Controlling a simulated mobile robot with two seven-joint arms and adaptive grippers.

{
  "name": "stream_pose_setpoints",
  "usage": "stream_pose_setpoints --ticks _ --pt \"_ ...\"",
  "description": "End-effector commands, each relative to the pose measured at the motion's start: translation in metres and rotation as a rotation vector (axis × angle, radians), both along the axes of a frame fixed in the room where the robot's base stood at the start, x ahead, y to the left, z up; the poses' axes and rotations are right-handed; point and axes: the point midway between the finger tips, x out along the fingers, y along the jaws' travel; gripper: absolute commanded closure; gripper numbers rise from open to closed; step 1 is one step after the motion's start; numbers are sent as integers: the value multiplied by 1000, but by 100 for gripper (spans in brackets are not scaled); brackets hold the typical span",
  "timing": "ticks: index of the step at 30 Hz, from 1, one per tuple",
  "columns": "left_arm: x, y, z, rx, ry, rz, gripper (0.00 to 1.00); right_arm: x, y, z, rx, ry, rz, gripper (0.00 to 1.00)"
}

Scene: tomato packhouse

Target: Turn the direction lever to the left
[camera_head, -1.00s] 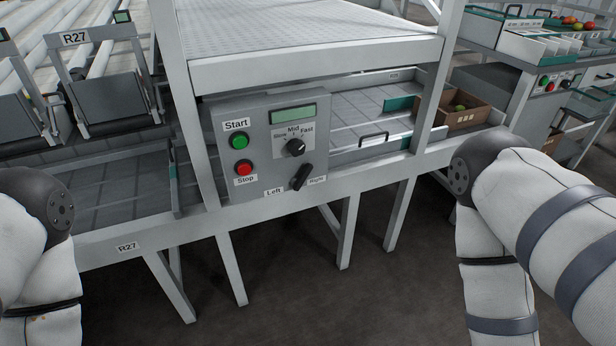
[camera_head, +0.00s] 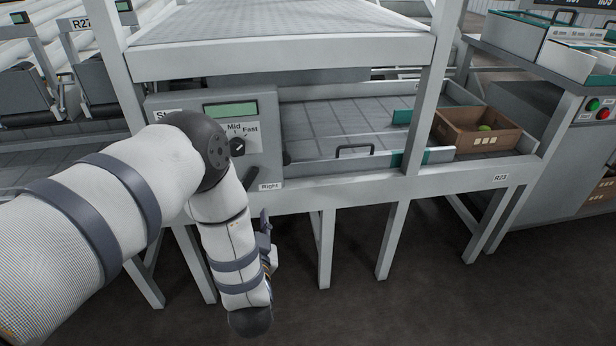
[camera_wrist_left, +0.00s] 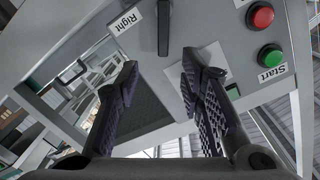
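The direction lever (camera_head: 251,176) is a black handle low on the grey control box (camera_head: 266,150). In the head view it tilts up to the right, above the "Right" label (camera_head: 270,186); my left arm hides the "Left" label. The lever (camera_wrist_left: 164,28) also shows in the left wrist view, at the top, just beyond the gap between the fingertips. My left gripper (camera_wrist_left: 160,62) is open and empty, its two dark ridged fingers apart. In the head view the left gripper (camera_head: 266,230) is mostly hidden behind my forearm, below the box. My right gripper is out of view.
The speed knob (camera_head: 238,147) sits above the lever. The red stop button (camera_wrist_left: 261,16) and green start button (camera_wrist_left: 271,56) show in the wrist view. A metal post (camera_head: 114,75) stands left of the box. The floor in front is clear.

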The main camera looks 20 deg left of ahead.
Motion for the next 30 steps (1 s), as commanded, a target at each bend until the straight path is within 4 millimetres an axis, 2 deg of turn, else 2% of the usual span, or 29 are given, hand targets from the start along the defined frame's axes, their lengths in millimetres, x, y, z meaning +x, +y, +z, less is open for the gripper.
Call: stream_pose_setpoints --ticks 3,7,15,19,24,30 --pt "5 5 10 34 -40 24 65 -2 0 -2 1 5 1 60" --pt "19 14 12 39 -48 30 65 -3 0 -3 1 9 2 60" --pt "77 49 10 36 -46 26 65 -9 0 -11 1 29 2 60" --pt "97 61 10 37 -45 26 65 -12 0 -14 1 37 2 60" --pt "108 67 11 36 -42 23 65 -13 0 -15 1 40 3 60" --pt "108 67 12 36 -43 23 65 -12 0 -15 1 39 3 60"
